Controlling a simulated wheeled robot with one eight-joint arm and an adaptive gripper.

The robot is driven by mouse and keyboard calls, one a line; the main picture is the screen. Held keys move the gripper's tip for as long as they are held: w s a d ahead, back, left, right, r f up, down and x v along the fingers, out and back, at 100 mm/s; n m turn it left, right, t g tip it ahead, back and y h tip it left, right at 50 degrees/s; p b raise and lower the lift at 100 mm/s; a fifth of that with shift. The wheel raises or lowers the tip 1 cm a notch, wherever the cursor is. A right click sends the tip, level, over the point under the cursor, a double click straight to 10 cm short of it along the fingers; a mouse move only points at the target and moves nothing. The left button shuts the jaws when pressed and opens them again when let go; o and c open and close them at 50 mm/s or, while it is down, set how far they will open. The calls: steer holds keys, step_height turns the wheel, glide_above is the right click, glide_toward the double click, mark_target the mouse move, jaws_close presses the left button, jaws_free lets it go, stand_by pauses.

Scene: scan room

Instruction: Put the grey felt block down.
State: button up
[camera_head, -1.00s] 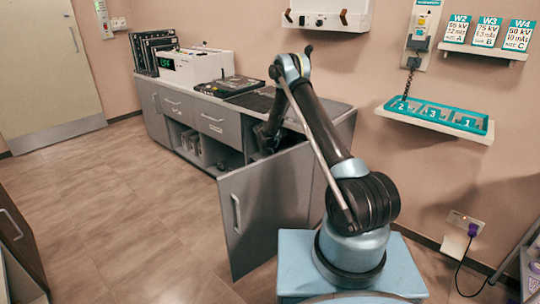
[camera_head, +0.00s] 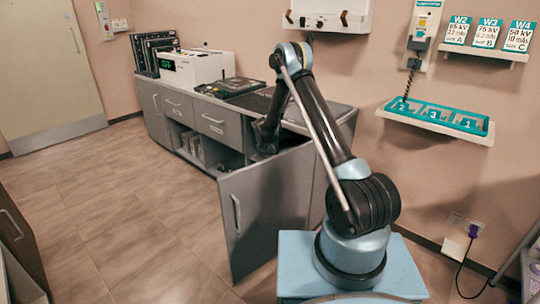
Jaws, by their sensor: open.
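The grey felt block is not visible in this view. My arm rises from its pale blue base, bends at the top and runs down behind the open grey cabinet door (camera_head: 270,205). A dark lower part of my arm shows above and behind that door, at the cabinet opening. My gripper's fingers are hidden there, so I cannot see them or anything between or below them.
The grey counter (camera_head: 212,122) runs along the back wall with a white device (camera_head: 193,68) and a dark flat case (camera_head: 229,87) on it. A wall shelf holds a teal numbered tray (camera_head: 437,116). The floor at left is clear.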

steer(key=d+v, duration=0.1)
steer(key=v, duration=0.5)
steer(key=shift+s+a+r, duration=0.25)
steer(key=shift+a+r, duration=0.15)
steer(key=shift+a, duration=0.15)
